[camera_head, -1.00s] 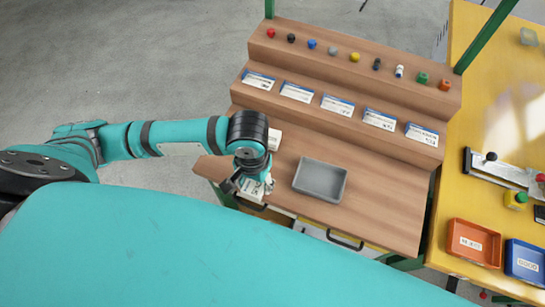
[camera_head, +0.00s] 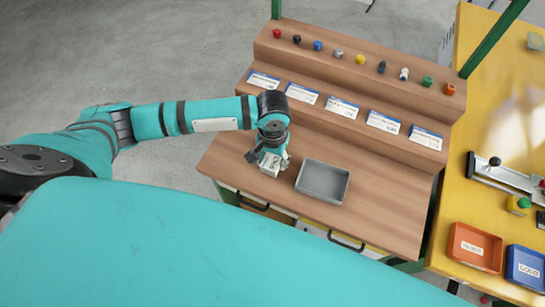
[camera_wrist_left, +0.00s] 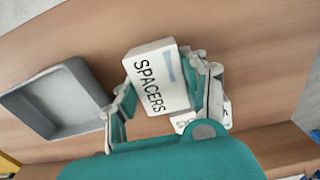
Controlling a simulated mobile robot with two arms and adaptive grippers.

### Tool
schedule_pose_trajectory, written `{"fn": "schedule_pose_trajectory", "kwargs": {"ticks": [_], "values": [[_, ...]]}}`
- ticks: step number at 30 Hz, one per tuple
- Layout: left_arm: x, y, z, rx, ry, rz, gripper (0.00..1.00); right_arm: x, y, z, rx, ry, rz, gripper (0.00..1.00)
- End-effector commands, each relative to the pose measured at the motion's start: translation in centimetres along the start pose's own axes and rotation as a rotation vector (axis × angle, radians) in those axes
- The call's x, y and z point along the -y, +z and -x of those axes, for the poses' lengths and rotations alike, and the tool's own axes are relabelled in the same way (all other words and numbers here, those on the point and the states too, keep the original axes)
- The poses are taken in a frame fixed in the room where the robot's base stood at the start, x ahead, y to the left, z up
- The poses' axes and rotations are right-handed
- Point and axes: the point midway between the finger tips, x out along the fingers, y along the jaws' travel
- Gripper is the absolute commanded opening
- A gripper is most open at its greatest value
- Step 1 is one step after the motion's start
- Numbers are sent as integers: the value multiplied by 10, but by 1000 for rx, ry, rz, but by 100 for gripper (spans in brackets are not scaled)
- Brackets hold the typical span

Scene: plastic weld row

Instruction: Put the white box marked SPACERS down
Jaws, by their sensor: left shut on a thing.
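The white box marked SPACERS (camera_wrist_left: 158,82) is between the fingers of my left gripper (camera_wrist_left: 163,92), which is shut on it. In the head view the box (camera_head: 269,164) shows under my left gripper (camera_head: 268,157), over the wooden bench (camera_head: 320,220), left of the grey tray. I cannot tell whether its underside touches the bench. Part of a second white lettered thing (camera_wrist_left: 184,121) shows beside it in the wrist view, mostly hidden by the gripper. My right gripper is not in view.
The empty grey tray (camera_head: 323,180) stands close to the right of my gripper. Behind it rise steps with several label cards (camera_head: 341,107) and small coloured parts (camera_head: 361,59). The bench right of the tray is clear. A yellow table (camera_head: 490,120) holds an orange bin (camera_head: 474,247) and a blue bin (camera_head: 525,264).

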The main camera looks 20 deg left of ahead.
Motion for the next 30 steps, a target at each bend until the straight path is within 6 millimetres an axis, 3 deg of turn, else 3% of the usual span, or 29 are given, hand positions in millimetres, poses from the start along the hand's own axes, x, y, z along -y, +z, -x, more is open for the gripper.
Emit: {"fn": "schedule_pose_trajectory", "kwargs": {"ticks": [4, 5, 10, 20, 23, 30], "values": [[0, 0, -2, 1, 0, 1, 13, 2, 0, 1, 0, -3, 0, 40], [0, 0, -2, 1, 0, 1, 47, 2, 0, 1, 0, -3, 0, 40], [0, 0, -2, 1, 0, 1, 68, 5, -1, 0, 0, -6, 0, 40], [0, 0, 2, -1, 0, 0, 68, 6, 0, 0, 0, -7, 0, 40], [0, -1, 15, -3, 1, 1, 68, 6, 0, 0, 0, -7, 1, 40], [0, -1, 66, -4, 2, 0, 68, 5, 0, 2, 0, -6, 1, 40]]}}
